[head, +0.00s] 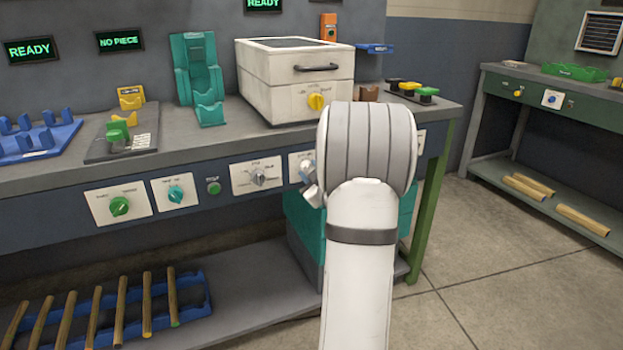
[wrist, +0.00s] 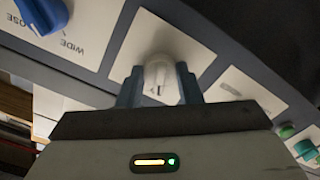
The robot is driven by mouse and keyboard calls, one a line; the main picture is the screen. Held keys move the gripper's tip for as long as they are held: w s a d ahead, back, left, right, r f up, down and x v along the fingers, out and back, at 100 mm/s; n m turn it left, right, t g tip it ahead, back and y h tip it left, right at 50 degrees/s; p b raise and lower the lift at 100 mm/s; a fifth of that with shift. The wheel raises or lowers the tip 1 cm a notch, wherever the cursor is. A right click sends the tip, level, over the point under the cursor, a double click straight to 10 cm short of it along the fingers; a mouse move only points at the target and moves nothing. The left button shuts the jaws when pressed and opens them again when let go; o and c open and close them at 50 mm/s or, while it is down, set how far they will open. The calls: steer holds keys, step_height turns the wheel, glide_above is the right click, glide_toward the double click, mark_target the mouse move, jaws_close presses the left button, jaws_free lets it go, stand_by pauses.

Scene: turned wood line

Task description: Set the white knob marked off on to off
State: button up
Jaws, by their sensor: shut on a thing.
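The white knob (wrist: 158,74) sits on a white plate (wrist: 145,40) on the bench's front panel, in the middle of the wrist view. My gripper (wrist: 159,86) has one finger on each side of the knob and is shut on it. A short dark mark shows on the knob. Its off and on lettering cannot be read. In the head view my gripper (head: 309,178) is at the front panel, mostly hidden behind my arm, and the plate (head: 294,161) shows only in part.
A grey knob (head: 259,177), green button (head: 214,188), teal knob (head: 176,194) and green knob (head: 119,206) line the panel to the left. A blue knob (wrist: 42,14) is close by in the wrist view. A white box (head: 290,85) stands on the bench above.

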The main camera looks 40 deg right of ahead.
stand_by(0.4)
steer(key=o, duration=1)
steer(key=shift+s, duration=0.1)
steer(key=p+v, duration=0.1)
steer(key=v, duration=0.6)
steer(key=shift+s, duration=0.35)
steer(key=a+r+m+g+p, duration=0.3)
steer(key=a+r+g+p, duration=0.4)
steer(key=a+r+p, duration=0.8)
steer(key=s+a+r+g+y+p, duration=0.1)
steer(key=s+a+r+g+p, duration=0.1)
steer(key=s+a+p, duration=0.3)
steer(key=s+a+r+m+g+y+p, duration=0.1)
steer(key=s+a+r+g+y+p, duration=0.1)
steer(key=s+a+r+p, duration=0.3)
steer(key=s+a+r+g+y+p, duration=0.1)
steer(key=s+a+r+g+p, duration=0.2)
steer(key=s+a, duration=0.5)
steer(key=shift+s+a+r+g+p, duration=0.2)
steer(key=shift+s+p, duration=0.25)
steer(key=shift+s, duration=0.05)
steer(key=shift+s+a+r+g+p, duration=0.2)
steer(key=shift+s+p, duration=0.25)
